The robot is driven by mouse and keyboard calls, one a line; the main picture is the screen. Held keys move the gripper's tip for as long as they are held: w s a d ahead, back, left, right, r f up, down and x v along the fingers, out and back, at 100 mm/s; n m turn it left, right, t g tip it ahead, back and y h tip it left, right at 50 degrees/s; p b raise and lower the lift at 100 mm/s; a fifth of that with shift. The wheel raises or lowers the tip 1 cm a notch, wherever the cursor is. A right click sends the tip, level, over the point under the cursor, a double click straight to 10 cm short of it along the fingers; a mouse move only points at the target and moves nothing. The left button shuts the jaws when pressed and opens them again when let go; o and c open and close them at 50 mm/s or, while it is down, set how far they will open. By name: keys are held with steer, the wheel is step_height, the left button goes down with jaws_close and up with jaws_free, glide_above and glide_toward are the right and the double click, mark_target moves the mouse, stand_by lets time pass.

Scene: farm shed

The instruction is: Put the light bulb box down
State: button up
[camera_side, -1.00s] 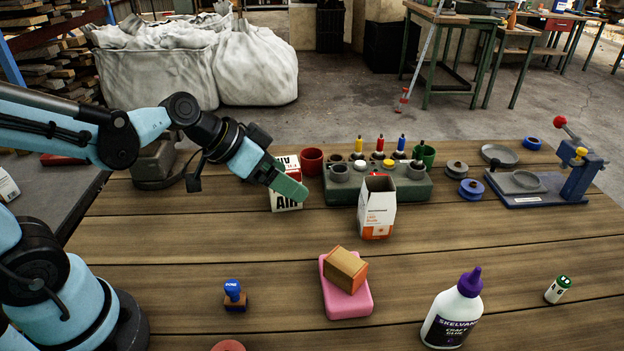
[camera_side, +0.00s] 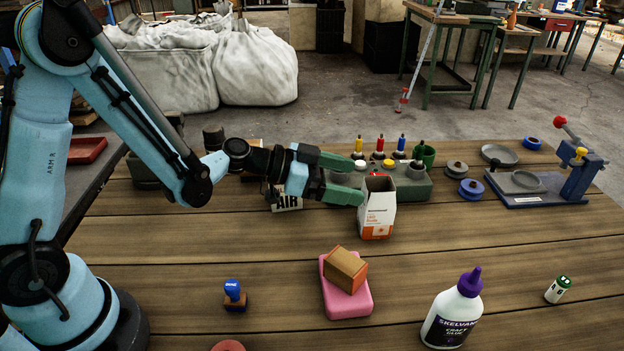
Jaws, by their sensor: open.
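The light bulb box (camera_side: 379,211), white with an orange lower part, stands upright on the wooden table near the middle. My gripper (camera_side: 358,181) is open, with its green fingers apart. It comes in from the left at the height of the box's upper part. Its fingertips are at the box's left upper edge; I cannot tell whether they touch it or whether one passes behind it.
Behind the box is a green block (camera_side: 419,189) with cups and coloured bottles. In front are a brown box on a pink block (camera_side: 347,303), a blue stamp (camera_side: 234,296) and a glue bottle (camera_side: 453,318).

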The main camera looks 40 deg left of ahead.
mark_target(388, 187)
steer(key=x, duration=0.9)
steer(key=shift+s+d+r, duration=0.15)
steer(key=c, duration=1.4)
steer(key=shift+c, duration=0.2)
steer(key=shift+r, duration=0.15)
